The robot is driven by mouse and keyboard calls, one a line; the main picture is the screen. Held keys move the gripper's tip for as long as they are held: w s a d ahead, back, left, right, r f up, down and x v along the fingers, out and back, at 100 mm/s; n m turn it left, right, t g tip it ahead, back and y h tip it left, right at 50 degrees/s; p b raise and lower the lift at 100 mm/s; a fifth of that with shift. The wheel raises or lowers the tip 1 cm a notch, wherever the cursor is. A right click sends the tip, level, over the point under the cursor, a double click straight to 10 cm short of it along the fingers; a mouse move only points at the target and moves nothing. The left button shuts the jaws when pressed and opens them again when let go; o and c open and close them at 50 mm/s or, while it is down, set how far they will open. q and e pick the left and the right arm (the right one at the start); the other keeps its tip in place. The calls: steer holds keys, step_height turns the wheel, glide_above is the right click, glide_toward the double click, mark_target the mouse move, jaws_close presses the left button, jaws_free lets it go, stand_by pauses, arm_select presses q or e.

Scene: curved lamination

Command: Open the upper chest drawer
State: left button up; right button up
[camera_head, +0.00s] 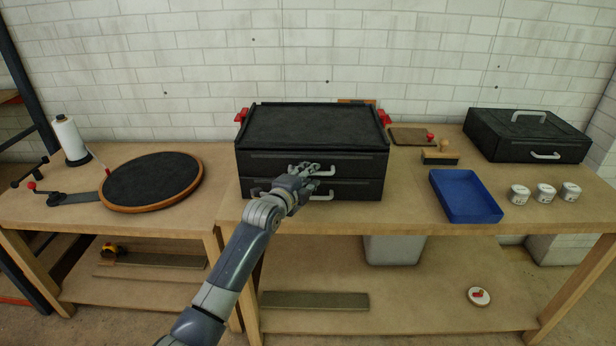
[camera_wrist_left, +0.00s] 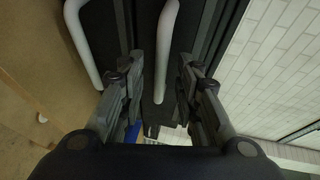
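The black chest (camera_head: 314,126) stands on the middle table with two drawers, one above the other. The upper drawer (camera_head: 262,163) looks shut, flush with the lower drawer (camera_head: 360,189). My left gripper (camera_head: 311,169) is in front of the upper drawer, at its pale handle (camera_head: 326,173). In the left wrist view my left gripper (camera_wrist_left: 158,75) is open, with the upper handle (camera_wrist_left: 165,50) between its fingers and a gap visible on each side. The lower handle (camera_wrist_left: 82,45) lies outside the fingers to the left there. My right gripper is not in view.
A blue tray (camera_head: 465,196), several white jars (camera_head: 544,193) and a black case (camera_head: 528,134) are to the right. A round turntable (camera_head: 152,181) and a thread spool (camera_head: 70,140) are to the left. Red clamps (camera_head: 384,118) sit at the chest's sides.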

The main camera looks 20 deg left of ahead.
arm_select(q)
jaws_close()
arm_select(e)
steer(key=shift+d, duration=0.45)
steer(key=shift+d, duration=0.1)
arm_select(q)
steer(key=s+d+p, duration=0.2)
steer(key=s+p, duration=0.3)
steer(key=s, duration=0.4)
steer(key=s+d+p, duration=0.3)
steer(key=s+p, duration=0.2)
steer(key=s, duration=0.5)
steer(key=shift+d+p, duration=0.25)
steer(key=shift+p, duration=0.05)
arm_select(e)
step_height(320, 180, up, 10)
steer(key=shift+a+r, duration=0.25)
